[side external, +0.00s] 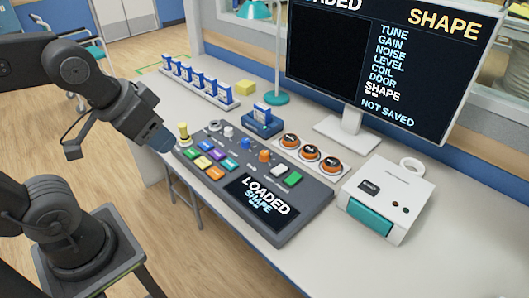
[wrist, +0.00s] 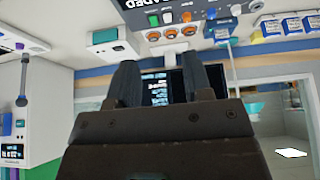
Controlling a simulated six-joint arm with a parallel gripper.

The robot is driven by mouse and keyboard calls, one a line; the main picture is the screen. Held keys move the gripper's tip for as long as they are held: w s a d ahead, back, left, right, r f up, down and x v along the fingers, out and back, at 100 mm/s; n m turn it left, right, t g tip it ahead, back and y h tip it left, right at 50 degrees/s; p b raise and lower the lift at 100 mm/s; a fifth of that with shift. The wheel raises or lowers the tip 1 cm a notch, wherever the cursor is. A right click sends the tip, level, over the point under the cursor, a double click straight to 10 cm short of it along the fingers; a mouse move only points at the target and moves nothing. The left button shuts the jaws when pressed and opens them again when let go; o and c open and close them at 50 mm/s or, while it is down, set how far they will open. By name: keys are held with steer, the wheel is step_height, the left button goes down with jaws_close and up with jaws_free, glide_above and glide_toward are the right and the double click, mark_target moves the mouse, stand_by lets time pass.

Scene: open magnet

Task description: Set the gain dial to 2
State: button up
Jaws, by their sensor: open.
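The dark console (side external: 309,218) lies on the bench, with several knobs along its back: a grey one (side external: 214,125), a white one (side external: 229,132), a blue one (side external: 244,143) and an orange one (side external: 264,156). Their labels are too small to read, so I cannot tell which is the gain dial or its setting. The console screen (side external: 260,196) reads "LOADED SHAPE". My gripper (side external: 161,142) is off the console's left end, near the yellow-topped knob (side external: 183,130). In the wrist view my gripper (wrist: 167,84) is open and empty; the console (wrist: 150,18) shows upside down at the top.
A monitor (side external: 385,65) lists GAIN among other items and reads "NOT SAVED". Three orange-ringed knobs (side external: 311,153) sit on a white plate behind the console. A white box (side external: 387,198) stands right. A rack of blue-white items (side external: 197,82) and a yellow block (side external: 245,87) stand behind.

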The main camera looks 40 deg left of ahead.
steer(key=shift+o, duration=0.8)
steer(key=shift+w+r, duration=0.15)
steer(key=shift+w, duration=0.05)
steer(key=w+m, duration=0.1)
steer(key=w, duration=0.2)
steer(key=w+r+m+g, duration=0.1)
steer(key=w, duration=0.2)
steer(key=w+a, duration=0.1)
steer(key=w, duration=0.2)
steer(key=shift+a+r+m, duration=0.1)
steer(key=shift+r+m, duration=0.25)
steer(key=shift+m, duration=0.05)
steer(key=m+g, duration=0.4)
steer(key=m, duration=0.4)
glide_above(265, 153)
step_height(265, 153, down, 18)
step_height(265, 153, down, 13)
steer(key=shift+f, duration=0.1)
steer(key=c, duration=0.9)
